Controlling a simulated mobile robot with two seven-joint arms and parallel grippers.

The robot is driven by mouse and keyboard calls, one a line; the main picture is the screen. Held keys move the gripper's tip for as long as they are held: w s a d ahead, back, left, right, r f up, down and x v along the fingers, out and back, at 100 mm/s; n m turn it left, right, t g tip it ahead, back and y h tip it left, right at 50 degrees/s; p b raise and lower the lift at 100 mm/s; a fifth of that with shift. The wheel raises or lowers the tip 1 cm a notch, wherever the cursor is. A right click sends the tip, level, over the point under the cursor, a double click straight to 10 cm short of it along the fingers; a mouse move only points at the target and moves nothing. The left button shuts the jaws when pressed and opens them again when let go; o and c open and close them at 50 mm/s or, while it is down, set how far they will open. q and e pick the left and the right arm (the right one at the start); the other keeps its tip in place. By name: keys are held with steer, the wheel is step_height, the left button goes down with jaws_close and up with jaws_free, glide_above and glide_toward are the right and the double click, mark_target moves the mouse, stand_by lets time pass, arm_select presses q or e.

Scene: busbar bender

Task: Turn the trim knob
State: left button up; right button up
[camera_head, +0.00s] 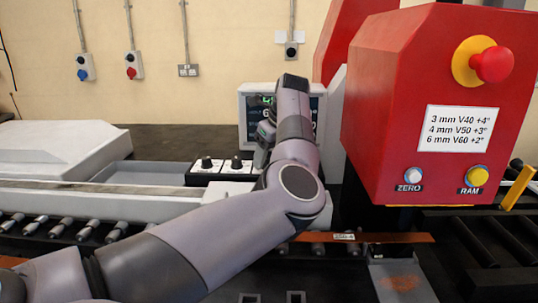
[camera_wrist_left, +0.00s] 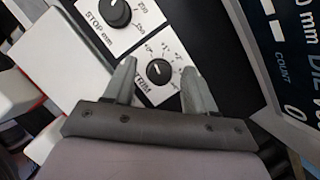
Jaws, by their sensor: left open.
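The trim knob (camera_wrist_left: 158,71) is a small black dial with a white pointer line on a white scale plate marked TRIM. In the head view it is the right one of two black knobs (camera_head: 236,163). My left gripper (camera_wrist_left: 159,67) is open and empty. In the wrist view its two grey fingers frame the knob, one on each side. I cannot tell whether they reach down to its height or touch it. In the head view the gripper (camera_head: 264,138) is partly hidden by my own wrist, in front of the display. My right gripper is not in view.
The stop knob (camera_wrist_left: 115,13) sits beside the trim plate. A display screen (camera_wrist_left: 292,60) stands close on the right. The red machine head (camera_head: 400,110) carries ZERO and RAM buttons and an emergency stop (camera_head: 491,64). A copper-coloured bar (camera_head: 385,238) lies below.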

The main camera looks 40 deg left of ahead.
arm_select(q)
steer(key=c, duration=1)
